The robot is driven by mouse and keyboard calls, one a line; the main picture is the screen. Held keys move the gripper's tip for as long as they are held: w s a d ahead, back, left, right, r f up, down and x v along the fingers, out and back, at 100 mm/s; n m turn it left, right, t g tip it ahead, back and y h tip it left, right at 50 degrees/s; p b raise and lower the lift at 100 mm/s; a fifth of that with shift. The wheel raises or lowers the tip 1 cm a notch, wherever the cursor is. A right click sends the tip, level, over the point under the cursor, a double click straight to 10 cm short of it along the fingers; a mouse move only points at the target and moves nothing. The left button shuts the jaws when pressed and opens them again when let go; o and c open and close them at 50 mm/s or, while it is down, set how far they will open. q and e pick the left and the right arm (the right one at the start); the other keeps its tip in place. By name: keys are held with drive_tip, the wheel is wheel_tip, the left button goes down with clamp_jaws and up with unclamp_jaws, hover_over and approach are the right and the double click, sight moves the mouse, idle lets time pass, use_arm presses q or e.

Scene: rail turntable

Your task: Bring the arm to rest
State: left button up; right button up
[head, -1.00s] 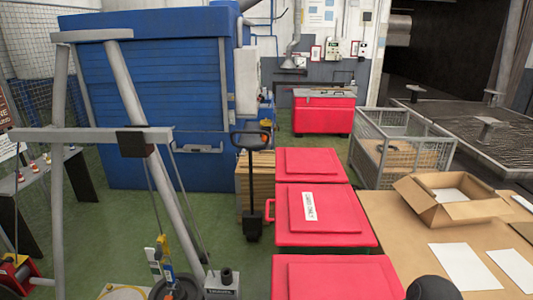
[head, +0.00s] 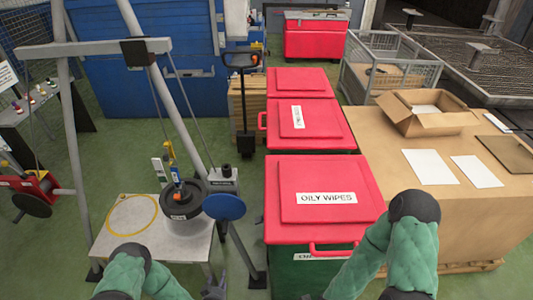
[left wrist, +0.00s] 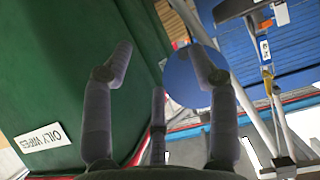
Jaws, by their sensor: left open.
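My left arm (head: 125,272), in a green sleeve, enters at the bottom left of the head view. My left gripper (head: 213,290) shows only partly at the bottom edge, between the stand's table and the red-lidded bins. In the left wrist view its grey fingers (left wrist: 162,65) are spread, with nothing held between them. A round blue disc (left wrist: 186,80) shows behind the fingers; in the head view the disc (head: 224,207) is beside the stand's table. My right arm (head: 398,240) is bent in front of the cardboard-coloured bench, and its hand runs off the bottom edge.
The nearest bin (head: 326,187), marked OILY WIPES, is close right of my left gripper; its green front (left wrist: 60,70) fills the left of the wrist view. A metal A-frame (head: 130,48) stands over a small table (head: 115,240). The bench (head: 390,165) holds an open box (head: 428,112) and papers.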

use_arm(q)
drive_tip(key=s+d+n+g+h+b, duration=0.1)
drive_tip(key=s+d+g+h+b, duration=0.1)
drive_tip(key=s+g, duration=0.4)
drive_tip(key=s+d+n+g+h+b, duration=0.1)
drive_tip(key=s+d+g+b, duration=0.3)
drive_tip(key=s, duration=0.6)
drive_tip(key=shift+s+d+g+h, duration=0.25)
drive_tip(key=shift+d+g+h, duration=0.25)
drive_tip(key=shift+d+g, duration=0.65)
use_arm(e)
wheel_tip(320, 180, down, 6)
drive_tip(key=shift+w, duration=0.25)
use_arm(q)
drive_tip(key=shift+d+t, duration=0.25)
use_arm(e)
drive_tip(key=shift+f, duration=0.1)
